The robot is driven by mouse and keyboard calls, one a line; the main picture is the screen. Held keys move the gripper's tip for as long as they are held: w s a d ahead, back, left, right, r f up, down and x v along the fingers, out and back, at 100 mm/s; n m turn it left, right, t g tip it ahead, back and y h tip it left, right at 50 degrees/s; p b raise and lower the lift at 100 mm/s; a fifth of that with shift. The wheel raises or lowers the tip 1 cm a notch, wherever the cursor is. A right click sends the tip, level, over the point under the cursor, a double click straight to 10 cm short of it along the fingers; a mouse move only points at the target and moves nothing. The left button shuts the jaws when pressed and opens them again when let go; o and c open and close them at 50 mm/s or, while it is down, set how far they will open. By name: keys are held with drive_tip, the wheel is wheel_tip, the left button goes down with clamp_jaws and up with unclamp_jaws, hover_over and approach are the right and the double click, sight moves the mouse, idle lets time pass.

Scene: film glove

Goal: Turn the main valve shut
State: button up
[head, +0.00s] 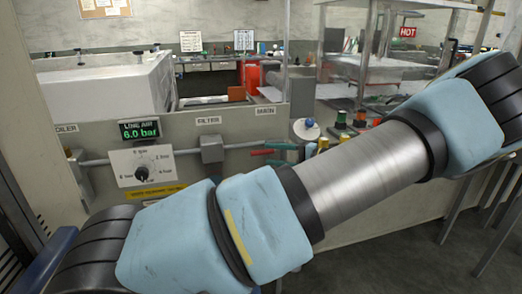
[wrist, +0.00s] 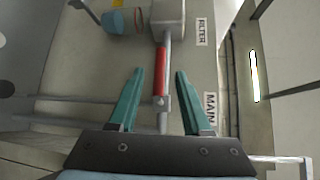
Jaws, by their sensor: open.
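The main valve has a red lever (wrist: 160,76) lying in line with the grey pipe (wrist: 163,122), near the MAIN label (wrist: 210,110). In the head view the red lever (head: 283,146) shows in front of the panel under the MAIN label (head: 266,111). My gripper (wrist: 160,74) has teal fingers, open, one on each side of the lever in the wrist view, with gaps on both sides. In the head view my gripper (head: 260,157) is at the lever, partly hidden by my arm. I cannot tell its distance from the lever.
A grey filter box (head: 212,149) sits on the pipe left of the valve. The line air display (head: 139,130) reads 6.0 bar above a selector dial (head: 146,171).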

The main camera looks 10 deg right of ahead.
sight(264, 153)
drive_tip(key=shift+p+x, duration=0.5)
drive_tip(key=shift+x, duration=2.05)
clamp_jaws()
